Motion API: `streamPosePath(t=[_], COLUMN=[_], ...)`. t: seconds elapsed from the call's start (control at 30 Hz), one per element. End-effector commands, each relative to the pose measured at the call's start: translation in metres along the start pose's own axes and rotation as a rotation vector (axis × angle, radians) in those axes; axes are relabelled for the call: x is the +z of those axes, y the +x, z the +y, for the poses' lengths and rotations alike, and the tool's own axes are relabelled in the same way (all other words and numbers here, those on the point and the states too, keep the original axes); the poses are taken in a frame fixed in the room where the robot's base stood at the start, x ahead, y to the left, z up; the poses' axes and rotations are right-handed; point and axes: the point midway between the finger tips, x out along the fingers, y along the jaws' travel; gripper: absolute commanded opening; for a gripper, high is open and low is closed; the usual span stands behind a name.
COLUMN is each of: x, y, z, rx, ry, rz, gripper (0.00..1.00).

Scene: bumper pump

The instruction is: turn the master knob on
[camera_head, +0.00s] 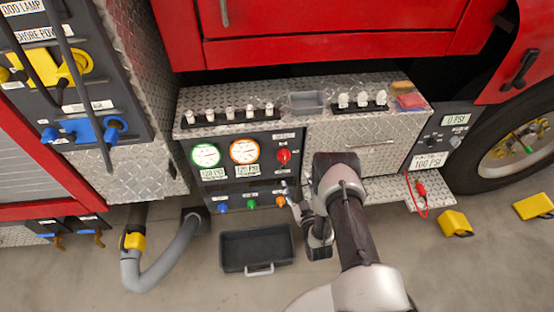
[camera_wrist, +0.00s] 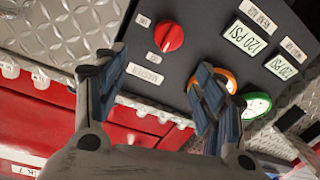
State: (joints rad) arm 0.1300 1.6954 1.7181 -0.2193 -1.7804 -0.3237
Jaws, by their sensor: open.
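A round red knob (camera_head: 284,156) with a pale pointer line sits on the dark pump panel (camera_head: 218,172), right of the gauges. It also shows in the wrist view (camera_wrist: 169,37), with small white labels around it. My gripper (camera_wrist: 160,66) is open and empty. In the wrist view its two fingers point toward the panel, with the knob beyond and between the tips, apart from both. In the head view my gripper (camera_head: 293,195) is in front of the panel, below the knob.
A green-rimmed gauge (camera_head: 206,155) and an orange-rimmed gauge (camera_head: 244,151) are left of the knob. Blue, green and orange valve knobs line the panel bottom. A black tray (camera_head: 257,247) and grey hose (camera_head: 160,265) are on the floor. Several small fittings stand on the ledge above.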

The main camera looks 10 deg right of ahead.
Motion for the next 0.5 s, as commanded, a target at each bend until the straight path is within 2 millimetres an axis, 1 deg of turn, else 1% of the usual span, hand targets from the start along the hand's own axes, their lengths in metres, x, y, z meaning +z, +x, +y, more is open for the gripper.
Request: streamPosePath(t=[0.03,0.1,0.17,0.23,0.37,0.5], x=[0.009,0.014,0.016,0.017,0.017,0.016], y=[-0.013,-0.024,-0.030,-0.032,-0.020,0.005], z=[-0.004,-0.007,-0.009,-0.009,-0.010,-0.010], rx=[0.005,0.013,0.017,0.020,0.020,0.020], ry=[0.002,0.004,0.004,0.004,0.003,0.003], rz=[0.013,0.034,0.046,0.054,0.059,0.061], gripper=[0.64,0.64,0.64,0.64,0.64,0.64])
